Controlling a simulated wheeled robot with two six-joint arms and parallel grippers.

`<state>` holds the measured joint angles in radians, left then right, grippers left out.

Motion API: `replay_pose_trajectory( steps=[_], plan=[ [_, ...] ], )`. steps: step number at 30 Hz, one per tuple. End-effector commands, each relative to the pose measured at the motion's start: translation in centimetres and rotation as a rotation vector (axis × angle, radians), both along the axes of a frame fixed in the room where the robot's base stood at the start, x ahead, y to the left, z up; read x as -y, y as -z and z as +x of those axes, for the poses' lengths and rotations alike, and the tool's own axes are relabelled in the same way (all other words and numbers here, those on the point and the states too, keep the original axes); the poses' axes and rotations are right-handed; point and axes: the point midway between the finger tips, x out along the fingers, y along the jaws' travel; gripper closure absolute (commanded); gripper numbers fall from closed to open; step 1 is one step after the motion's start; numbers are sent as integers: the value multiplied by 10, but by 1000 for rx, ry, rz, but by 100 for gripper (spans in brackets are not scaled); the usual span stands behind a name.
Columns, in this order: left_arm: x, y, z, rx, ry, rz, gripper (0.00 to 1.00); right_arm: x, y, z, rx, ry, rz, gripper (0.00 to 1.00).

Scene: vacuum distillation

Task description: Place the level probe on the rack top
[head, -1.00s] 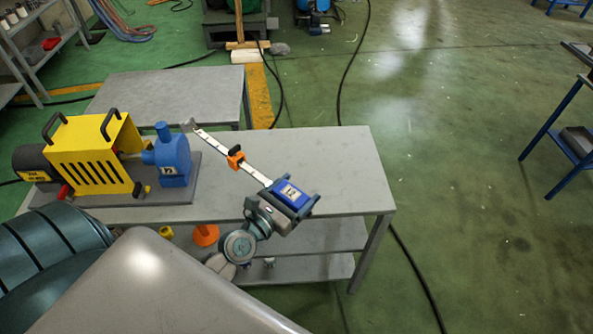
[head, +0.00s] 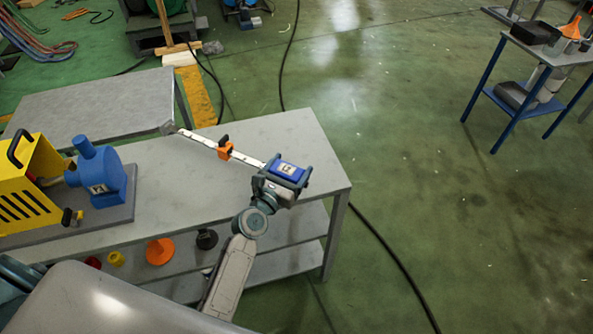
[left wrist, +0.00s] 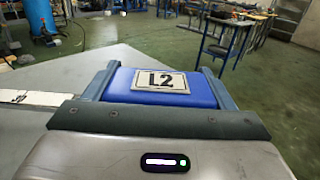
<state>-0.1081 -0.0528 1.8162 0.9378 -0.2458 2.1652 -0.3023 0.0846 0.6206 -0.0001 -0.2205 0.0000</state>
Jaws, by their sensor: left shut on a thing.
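The level probe (head: 288,169) has a blue head labelled L2, a long white strip, an orange slider (head: 225,151) and a grey end piece. My left gripper (head: 282,180) is shut on the blue head, one finger on each side. The left wrist view shows the blue head (left wrist: 162,87) between the fingers, label facing up. The strip points to the upper left, across the workbench. A blue-legged two-level stand (head: 497,102) is at the far right, well away from the probe; I cannot tell whether it is the rack. My right gripper is not in view.
The grey workbench (head: 305,145) lies below the probe. A blue pump (head: 98,176) and yellow machine (head: 30,190) stand at its left. The stand's top holds a black tray (head: 537,33). Green floor between is clear apart from a cable (head: 385,255).

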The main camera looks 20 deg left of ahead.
Motion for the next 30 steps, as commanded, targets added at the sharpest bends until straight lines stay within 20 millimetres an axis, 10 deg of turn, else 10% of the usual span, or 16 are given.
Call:
replay_pose_trajectory(
  steps=[9,15,29,30],
  plan=[
    [15,3,28,4,-1,0,63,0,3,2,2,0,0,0],
    [14,35,25,3,-1,3,63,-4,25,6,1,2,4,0],
    [14,41,25,3,-1,3,63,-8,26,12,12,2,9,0],
    [14,40,25,0,0,1,15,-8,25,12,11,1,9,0]
  ],
)
